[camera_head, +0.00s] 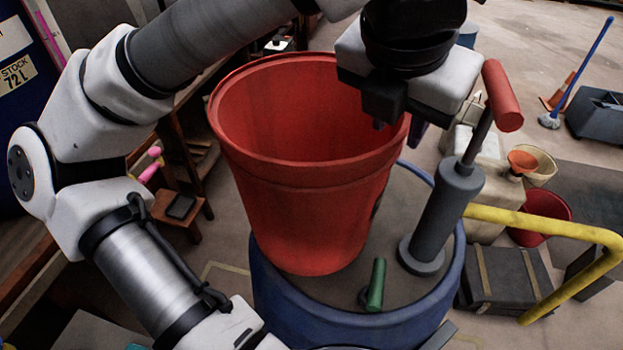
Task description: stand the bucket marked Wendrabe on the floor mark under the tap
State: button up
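A large red bucket (300,200) fills the middle of the view, upright or nearly so, its open top towards me. A dark patch shows at its right edge, but no name can be read. My gripper (385,122) is at its right rim, with a finger tip showing inside the wall. The contact is mostly hidden, so I cannot tell whether it is shut on the rim. Behind the bucket's base is a blue drum (275,305) with a small green lever (376,285) on top. Whether the bucket touches the drum is unclear. No tap is clearly identifiable.
A grey pump (447,205) with a red handle stands on the drum. A yellow rail (545,225), black case (505,280) and smaller red bucket (545,213) are at right. A pale outline (225,268) lies on the floor left of the drum. Wooden shelving stands at left.

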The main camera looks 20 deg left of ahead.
aim_at(392, 132)
jog(key=shift+a+p+x, duration=0.1)
jog(key=shift+p+x, duration=0.2)
jog(key=shift+x, duration=1.15)
jog(key=shift+a+p+x, duration=0.15)
jog(key=shift+p+x, duration=0.15)
jog(key=shift+x, duration=1.15)
jog(key=shift+w, duration=0.15)
jog(key=shift+c, duration=0.4)
grip_shut()
jog(key=shift+r, duration=0.1)
